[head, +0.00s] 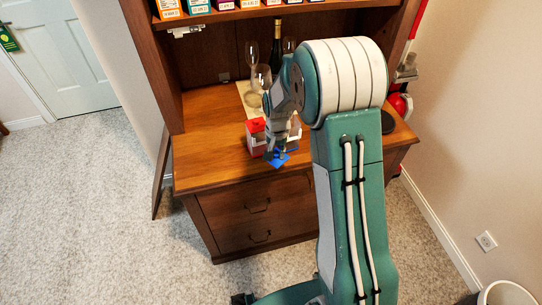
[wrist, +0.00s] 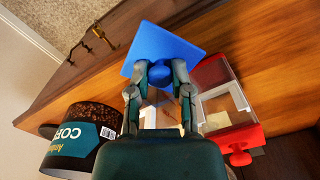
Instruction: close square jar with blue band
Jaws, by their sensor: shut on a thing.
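A blue square lid (wrist: 165,42) with a round knob is in my gripper (wrist: 161,73) in the wrist view; the two fingers are shut on the knob. In the head view my gripper (head: 277,152) is over the front of the wooden counter, and the blue lid (head: 277,161) shows tilted at its tip. A pale, clear-walled shape (wrist: 158,116) shows between the fingers; it may be the square jar, but it is mostly hidden. A bit of blue (head: 293,149) shows just right of my gripper in the head view; I cannot tell whether it is the jar's band.
A clear square jar with a red lid (wrist: 238,139) stands close beside my gripper; it also shows in the head view (head: 256,137). A dark coffee can (wrist: 78,142) is on the other side. Wine glasses (head: 262,78) and a bottle (head: 277,50) stand behind. The counter's left is clear.

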